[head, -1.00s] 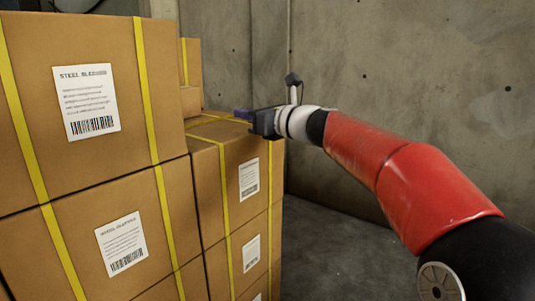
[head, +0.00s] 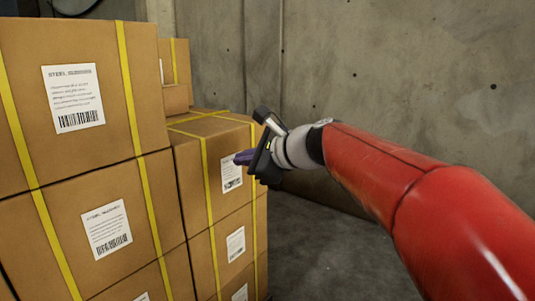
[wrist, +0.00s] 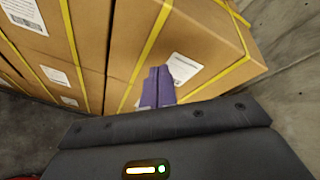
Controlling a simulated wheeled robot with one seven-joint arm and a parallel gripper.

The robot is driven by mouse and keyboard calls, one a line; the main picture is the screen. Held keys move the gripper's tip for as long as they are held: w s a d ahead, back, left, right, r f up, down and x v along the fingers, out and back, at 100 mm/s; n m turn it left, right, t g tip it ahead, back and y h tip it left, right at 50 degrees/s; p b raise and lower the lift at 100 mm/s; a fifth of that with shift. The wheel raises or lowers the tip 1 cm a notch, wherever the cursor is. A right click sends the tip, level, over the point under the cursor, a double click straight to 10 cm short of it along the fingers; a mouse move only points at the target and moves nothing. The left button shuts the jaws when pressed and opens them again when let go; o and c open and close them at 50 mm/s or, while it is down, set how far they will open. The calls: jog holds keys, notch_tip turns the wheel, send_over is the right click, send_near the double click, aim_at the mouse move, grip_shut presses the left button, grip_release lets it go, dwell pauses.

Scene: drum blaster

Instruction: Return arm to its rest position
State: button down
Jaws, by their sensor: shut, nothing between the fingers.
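My red arm (head: 400,180) reaches in from the right side of the head view. My gripper (head: 242,157) is at its end, in front of the lower stack of boxes, with its purple fingers pointing left. In the wrist view the purple fingers (wrist: 157,86) lie side by side, shut with nothing between them. Behind them is the face of a cardboard box (wrist: 120,45). I cannot tell whether the fingertips touch the box.
Tall cardboard boxes (head: 100,165) with yellow straps and labels fill the left. A lower stack (head: 188,150) stands beside them. A concrete wall (head: 400,70) is behind. Dark floor (head: 320,245) is open to the right of the boxes.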

jog(key=s+d+f+n+g+h, duration=0.1)
jog(key=s+d+f+n+h, duration=0.4)
jog(key=s+d+f+n, duration=0.4)
jog(key=s+d+f+n+g+h, duration=0.2)
jog(key=s+d+f+n+h, duration=0.3)
jog(key=s, duration=1.3)
jog(key=d+f+n, duration=0.4)
jog(key=d+f, duration=0.2)
jog(key=f, duration=0.1)
jog(key=shift+f+h, duration=0.25)
jog(key=shift+h, duration=0.05)
